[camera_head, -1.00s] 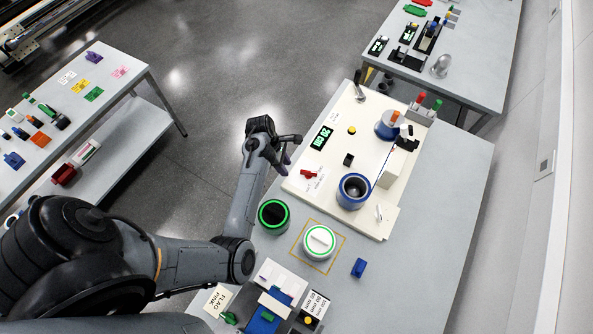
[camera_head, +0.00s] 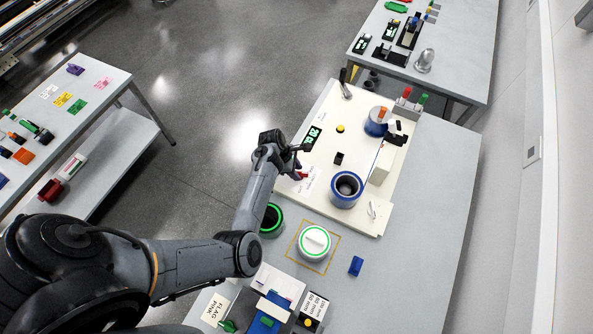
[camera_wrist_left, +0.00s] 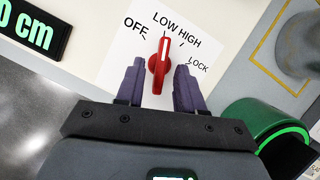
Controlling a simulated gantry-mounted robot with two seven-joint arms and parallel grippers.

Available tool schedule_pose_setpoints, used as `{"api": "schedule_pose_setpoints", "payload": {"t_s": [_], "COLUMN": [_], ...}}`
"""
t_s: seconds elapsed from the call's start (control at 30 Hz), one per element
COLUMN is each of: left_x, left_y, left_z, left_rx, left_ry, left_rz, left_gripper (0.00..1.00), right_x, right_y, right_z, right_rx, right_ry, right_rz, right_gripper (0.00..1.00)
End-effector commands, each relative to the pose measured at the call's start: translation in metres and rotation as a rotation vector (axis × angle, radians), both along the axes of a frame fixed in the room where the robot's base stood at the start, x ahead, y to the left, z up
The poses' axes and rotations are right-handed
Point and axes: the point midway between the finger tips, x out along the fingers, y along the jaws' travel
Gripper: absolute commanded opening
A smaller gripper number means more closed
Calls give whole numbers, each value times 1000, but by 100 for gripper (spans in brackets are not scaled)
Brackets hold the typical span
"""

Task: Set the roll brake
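A red rotary knob (camera_wrist_left: 158,68) sits on a white label marked OFF, LOW, HIGH and LOCK; its narrow end points up toward LOW in the left wrist view. In the head view the knob (camera_head: 303,176) shows partly behind my left gripper (camera_head: 301,163), at the panel's left edge. In the left wrist view my left gripper (camera_wrist_left: 157,78) is open, with one purple finger on each side of the knob and gaps between. I cannot tell how far the fingertips are above the panel. My right gripper is not in view.
The cream panel (camera_head: 322,208) also carries a green display (camera_head: 312,138), a blue-rimmed cup (camera_head: 346,188) and a lever (camera_head: 345,84). A green-ringed black container (camera_head: 270,219) and a white, green-ringed one (camera_head: 314,242) stand near my forearm.

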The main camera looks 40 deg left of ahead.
Motion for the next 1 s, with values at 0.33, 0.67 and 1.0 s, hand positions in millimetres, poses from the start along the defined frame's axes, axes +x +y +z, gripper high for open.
{"api": "schedule_pose_setpoints", "payload": {"t_s": [0.33,0.67,1.0], "left_x": [1,1,1], "left_y": [-2,-2,-2], "left_z": [-6,-6,-6], "left_rx": [0,0,0], "left_ry": [0,0,1], "left_rz": [1,1,-16], "left_gripper": [37,0,0], "right_x": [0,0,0], "right_y": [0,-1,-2], "right_z": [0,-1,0], "right_rx": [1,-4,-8], "right_ry": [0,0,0], "right_rz": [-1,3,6], "right_gripper": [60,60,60]}}
